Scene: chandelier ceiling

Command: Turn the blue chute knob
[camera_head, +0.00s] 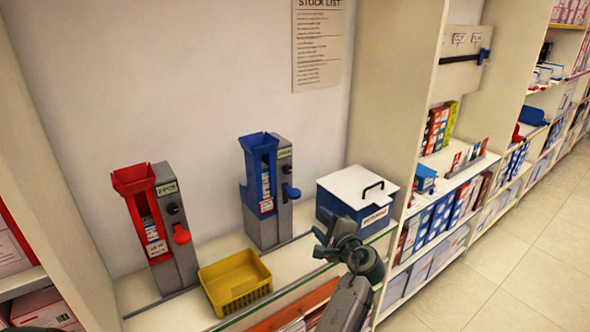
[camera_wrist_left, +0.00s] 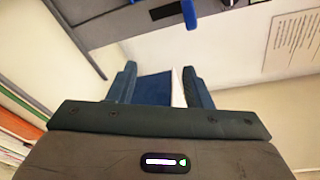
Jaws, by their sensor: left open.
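The blue chute (camera_head: 259,160) tops a grey dispenser (camera_head: 267,228) on the shelf. Its blue knob (camera_head: 292,192) sticks out from the right side of the dispenser's front. My left gripper (camera_head: 322,240) is open and empty, to the right of and below the knob, in front of the blue box, apart from the knob. In the left wrist view my gripper (camera_wrist_left: 160,84) shows two spread fingers with a blue surface beyond them. A blue piece (camera_wrist_left: 190,12), likely the knob, hangs at the top edge there, cut off by the frame. My right gripper is not in view.
A red chute dispenser (camera_head: 177,240) with a red knob stands to the left. A yellow basket (camera_head: 236,286) sits on the shelf between. A blue box with a white lid (camera_head: 350,186) stands right of the blue dispenser. A side panel (camera_head: 405,100) bounds the right.

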